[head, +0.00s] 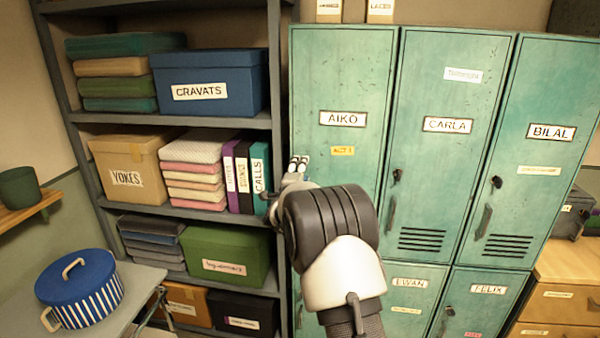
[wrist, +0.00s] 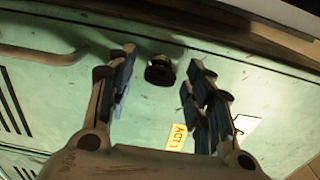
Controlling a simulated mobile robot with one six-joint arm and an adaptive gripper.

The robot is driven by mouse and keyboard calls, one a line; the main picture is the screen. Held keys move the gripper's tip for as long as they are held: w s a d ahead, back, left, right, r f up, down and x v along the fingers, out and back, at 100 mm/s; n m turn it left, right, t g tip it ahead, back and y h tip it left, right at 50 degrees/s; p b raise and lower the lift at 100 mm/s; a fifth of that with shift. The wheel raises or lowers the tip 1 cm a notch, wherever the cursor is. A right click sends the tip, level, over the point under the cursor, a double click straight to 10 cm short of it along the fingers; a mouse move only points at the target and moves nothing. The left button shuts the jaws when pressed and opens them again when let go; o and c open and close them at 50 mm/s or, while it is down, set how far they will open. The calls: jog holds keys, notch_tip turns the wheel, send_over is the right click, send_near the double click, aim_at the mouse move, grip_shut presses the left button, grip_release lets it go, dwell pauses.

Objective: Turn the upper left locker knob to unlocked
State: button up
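The upper left locker (head: 330,75) is a green metal door labelled AIKO, with a small yellow tag (head: 342,151). Its dark round knob (wrist: 160,72) shows in the wrist view, between and beyond my two fingers. In the head view the knob is hidden by my gripper (head: 298,168), which is at the door's left edge. In the wrist view my gripper (wrist: 162,62) is open, with a finger on either side of the knob and a visible gap to each. I cannot tell which way the knob is turned, nor its depth between the fingers.
A grey shelf unit (head: 190,117) with boxes and folded cloths stands close left of the locker. The CARLA locker (head: 440,80) is to its right, with its own knob (head: 397,175). In the wrist view the door handle (wrist: 45,54) lies left of the knob.

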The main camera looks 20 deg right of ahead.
grip_shut()
dwell(0.4)
jog(key=shift+f+n, duration=0.1)
jog(key=shift+n, duration=0.2)
jog(key=n+p, duration=0.3)
jog(key=n, duration=1.4)
jog(key=shift+n, duration=0.3)
dwell(0.3)
jog(key=c, duration=1)
grip_release()
